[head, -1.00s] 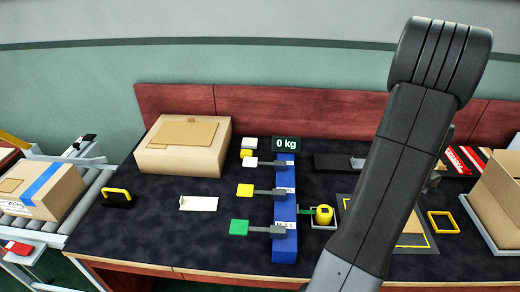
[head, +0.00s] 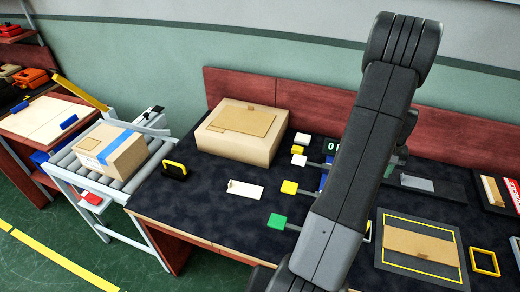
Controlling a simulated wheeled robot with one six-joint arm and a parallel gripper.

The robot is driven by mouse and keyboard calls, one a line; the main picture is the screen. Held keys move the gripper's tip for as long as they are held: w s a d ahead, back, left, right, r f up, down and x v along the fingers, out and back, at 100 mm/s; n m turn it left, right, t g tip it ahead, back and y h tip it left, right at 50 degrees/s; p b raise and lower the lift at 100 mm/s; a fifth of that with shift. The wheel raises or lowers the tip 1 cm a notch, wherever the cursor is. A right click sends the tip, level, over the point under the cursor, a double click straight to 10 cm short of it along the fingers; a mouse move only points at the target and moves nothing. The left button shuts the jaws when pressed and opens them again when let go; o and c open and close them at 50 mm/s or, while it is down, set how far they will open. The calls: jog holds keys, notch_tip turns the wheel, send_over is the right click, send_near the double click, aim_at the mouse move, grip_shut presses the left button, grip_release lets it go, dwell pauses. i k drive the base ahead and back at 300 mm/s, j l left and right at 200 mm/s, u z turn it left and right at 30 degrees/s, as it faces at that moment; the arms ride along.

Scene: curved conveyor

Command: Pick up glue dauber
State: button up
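I cannot pick out a glue dauber for certain in the head view. A small black block with a yellow handle (head: 175,170) stands at the left end of the dark workbench (head: 215,207); I cannot tell what it is. My arm rises across the middle right of the view and covers part of the bench. Only a little of my wrist shows behind the arm. My gripper's fingers are hidden, so I cannot see whether they are open or hold anything.
A large cardboard box (head: 240,135) stands at the bench's back left, with a white card (head: 245,188) before it. Green (head: 277,221) and yellow (head: 289,187) tabs lie beside my arm. A taped box (head: 112,152) sits on the roller conveyor (head: 77,178). A flat cardboard piece (head: 420,246) lies right.

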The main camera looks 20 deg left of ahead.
aim_at(295, 150)
jog(key=j+u, duration=0.1)
jog(key=u, duration=0.3)
jog(key=i+u, duration=0.1)
jog(key=u, duration=0.35)
jog(key=j+u, duration=0.1)
jog(key=u, duration=0.3)
jog(key=i+u, duration=0.1)
jog(key=u, duration=0.35)
jog(key=i+j+u, duration=0.25)
jog(key=i, duration=0.3)
jog(key=i+z, duration=0.1)
jog(key=z, duration=0.7)
jog(key=i+j+z, duration=0.1)
jog(key=z, duration=0.35)
jog(key=i+z, duration=0.1)
jog(key=z, duration=0.3)
jog(key=j+z, duration=0.15)
jog(key=z, duration=0.25)
